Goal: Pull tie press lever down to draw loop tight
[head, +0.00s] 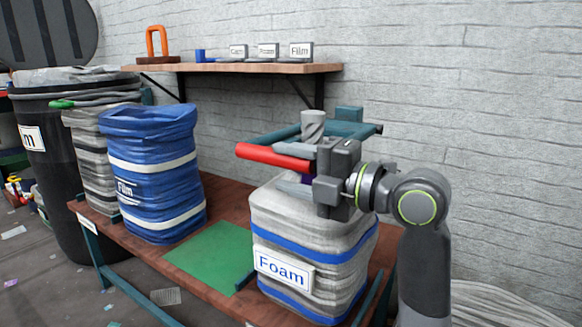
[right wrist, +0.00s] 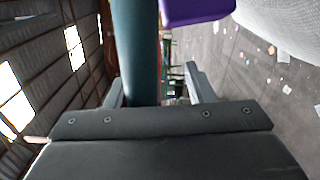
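The tie press lever has a red grip (head: 270,155) on teal bars (head: 278,134), above the white and blue Foam bag (head: 275,215). The bag's twisted grey neck (head: 313,124) sticks up beside the bars. My right gripper (head: 298,149) is over the bag, its fingers pointing left, close behind the red grip. In the right wrist view, its fingers (right wrist: 158,88) are apart, with a teal bar (right wrist: 140,45) between them, nearer the left finger. A purple part (right wrist: 195,10) shows beside the bar. The loop cannot be made out. My left gripper is not in view.
A blue Film bag (head: 150,180) stands at the left of the brown bench (head: 225,195), with a green mat (head: 210,255) between the bags. A wall shelf (head: 235,68) holds small labelled blocks and an orange-handled object (head: 156,42). A black bin (head: 50,165) stands far left.

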